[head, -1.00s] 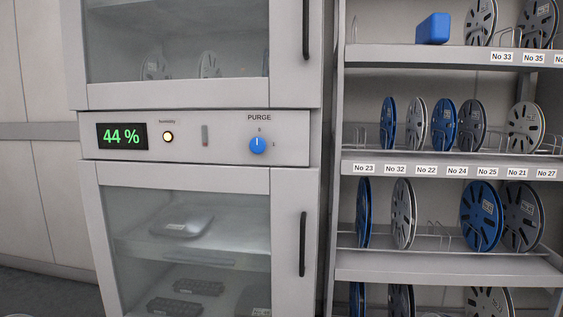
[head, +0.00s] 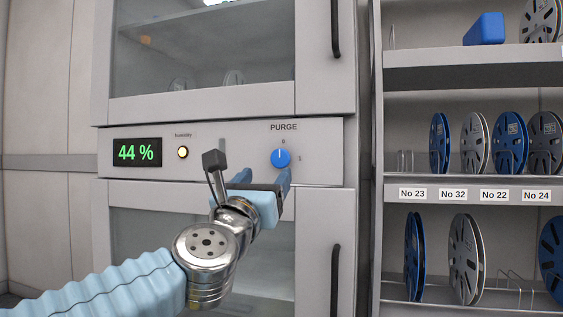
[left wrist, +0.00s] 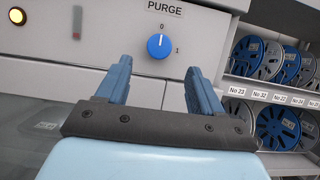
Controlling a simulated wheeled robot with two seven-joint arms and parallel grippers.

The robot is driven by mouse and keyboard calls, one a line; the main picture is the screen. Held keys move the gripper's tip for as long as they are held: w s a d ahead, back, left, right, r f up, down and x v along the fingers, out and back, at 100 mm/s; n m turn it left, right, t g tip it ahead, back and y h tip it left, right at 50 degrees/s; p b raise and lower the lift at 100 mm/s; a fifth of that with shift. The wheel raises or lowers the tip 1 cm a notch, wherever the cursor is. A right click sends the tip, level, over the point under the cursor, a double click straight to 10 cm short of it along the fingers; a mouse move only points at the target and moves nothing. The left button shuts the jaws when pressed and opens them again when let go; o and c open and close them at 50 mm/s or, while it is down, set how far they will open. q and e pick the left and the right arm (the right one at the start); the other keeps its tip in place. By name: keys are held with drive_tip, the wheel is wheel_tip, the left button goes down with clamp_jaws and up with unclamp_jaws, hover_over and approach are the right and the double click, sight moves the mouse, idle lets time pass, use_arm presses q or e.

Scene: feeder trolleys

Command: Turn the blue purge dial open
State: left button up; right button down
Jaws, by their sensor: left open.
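The blue purge dial (head: 281,158) is on the cabinet's control panel under the word PURGE. Its white mark points up at 0, with 1 to its right. It also shows in the left wrist view (left wrist: 160,46), ahead of my fingers and between their lines. My left gripper (head: 262,178) is just below and left of the dial in the head view. In the left wrist view its two blue fingers (left wrist: 158,78) are spread apart with nothing between them, and they appear short of the dial. My right gripper is not in view.
The panel (head: 225,145) also carries a display reading 44 % (head: 137,152) and a lit yellow lamp (head: 183,153). Door handles (head: 335,28) stick out above and below on the right. A shelf rack (head: 450,190) with reels stands to the right.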

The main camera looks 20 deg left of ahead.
sight(279, 158)
use_arm(q)
drive_tip(key=p+x, duration=0.1)
drive_tip(key=x, duration=0.7)
drive_tip(key=shift+w+p, duration=0.25)
drive_tip(key=shift+p, duration=0.05)
drive_tip(key=c, duration=1)
